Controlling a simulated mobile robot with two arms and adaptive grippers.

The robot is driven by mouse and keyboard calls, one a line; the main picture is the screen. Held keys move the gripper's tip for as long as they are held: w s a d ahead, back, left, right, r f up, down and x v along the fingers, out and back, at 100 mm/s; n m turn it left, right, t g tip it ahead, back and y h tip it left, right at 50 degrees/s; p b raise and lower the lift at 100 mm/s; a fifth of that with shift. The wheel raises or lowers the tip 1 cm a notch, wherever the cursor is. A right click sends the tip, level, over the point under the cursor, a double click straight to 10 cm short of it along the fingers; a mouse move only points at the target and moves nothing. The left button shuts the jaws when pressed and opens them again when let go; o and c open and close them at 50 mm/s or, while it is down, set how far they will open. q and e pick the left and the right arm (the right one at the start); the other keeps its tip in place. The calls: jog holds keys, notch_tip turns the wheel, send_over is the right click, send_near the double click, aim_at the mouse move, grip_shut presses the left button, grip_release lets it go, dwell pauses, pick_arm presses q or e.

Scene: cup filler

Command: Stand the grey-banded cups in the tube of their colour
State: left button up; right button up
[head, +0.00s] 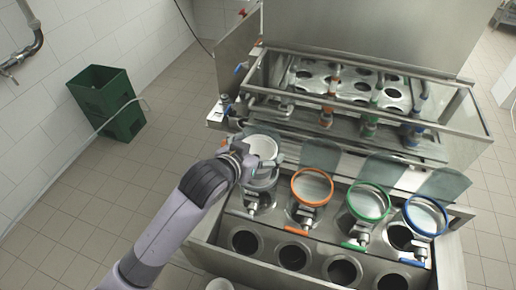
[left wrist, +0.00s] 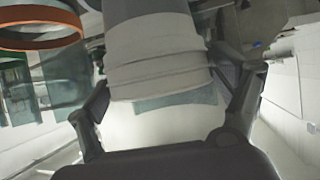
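My left gripper (head: 252,158) holds white cups (head: 262,146) above the grey tube (head: 259,184), at the left end of the row. In the left wrist view the cups (left wrist: 155,60) look nested, with a pale grey band, and a finger presses on each side. Whether their lower end is inside the grey tube is hidden by my gripper. The orange-ringed tube (head: 312,187), green-ringed tube (head: 369,202) and blue-ringed tube (head: 426,216) stand to the right. My right gripper is not in view.
A metal machine frame (head: 335,100) with several holes and coloured valves stands behind the tubes. Dark round openings (head: 293,256) line the front. A white round thing (head: 219,285) shows at the bottom edge. A green crate (head: 105,100) stands on the floor at left.

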pick_arm(q)
jog(key=shift+o, duration=0.7)
jog(key=shift+r, duration=0.1)
jog(key=shift+r, duration=0.15)
jog(key=shift+s+a+r, duration=0.1)
jog(key=shift+s+a, duration=0.1)
jog(key=shift+s, duration=0.15)
jog(key=b+v, duration=0.2)
jog(key=v, duration=0.9)
